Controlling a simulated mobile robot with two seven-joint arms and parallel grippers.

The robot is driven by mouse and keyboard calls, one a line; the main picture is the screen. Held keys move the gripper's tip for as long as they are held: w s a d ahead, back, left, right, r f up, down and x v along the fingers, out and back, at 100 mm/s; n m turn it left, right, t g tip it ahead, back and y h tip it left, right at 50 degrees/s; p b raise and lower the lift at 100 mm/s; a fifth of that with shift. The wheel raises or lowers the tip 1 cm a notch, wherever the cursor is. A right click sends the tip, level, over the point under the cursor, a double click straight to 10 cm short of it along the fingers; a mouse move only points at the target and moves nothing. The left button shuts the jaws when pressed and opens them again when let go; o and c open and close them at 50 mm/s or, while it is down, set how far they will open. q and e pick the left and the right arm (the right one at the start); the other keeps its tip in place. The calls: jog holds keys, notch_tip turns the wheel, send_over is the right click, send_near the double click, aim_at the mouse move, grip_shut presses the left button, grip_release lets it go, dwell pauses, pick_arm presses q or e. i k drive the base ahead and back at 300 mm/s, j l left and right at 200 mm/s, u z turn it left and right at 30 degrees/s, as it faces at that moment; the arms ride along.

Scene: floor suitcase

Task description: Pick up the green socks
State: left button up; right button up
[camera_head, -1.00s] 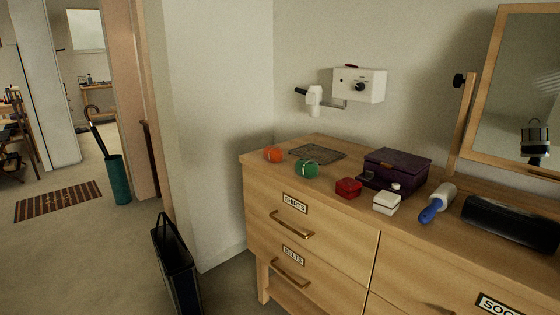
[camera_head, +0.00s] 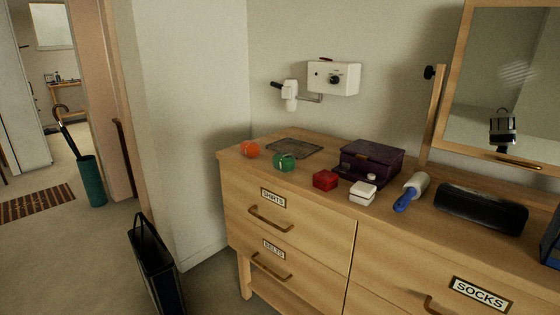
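A green rolled bundle (camera_head: 284,161), which looks like the green socks, lies on top of the wooden dresser (camera_head: 336,208) near its front edge. A light mark shows on its upper side. An orange bundle (camera_head: 249,149) lies to its left, at the dresser's left end. A drawer labelled SOCKS (camera_head: 479,293) is at the lower right and looks shut. Neither of my grippers is in the picture.
Right of the green bundle are a red box (camera_head: 325,180), a white box (camera_head: 362,193), a purple case (camera_head: 371,163), a lint roller (camera_head: 411,192) and a black case (camera_head: 480,209). A dark bag (camera_head: 155,265) stands on the floor left of the dresser.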

aim_at(285, 162)
jog(key=i+j+z, duration=0.25)
jog(key=i, duration=0.2)
jog(key=i+j+z, duration=0.25)
jog(key=i, duration=0.2)
jog(key=l, duration=0.1)
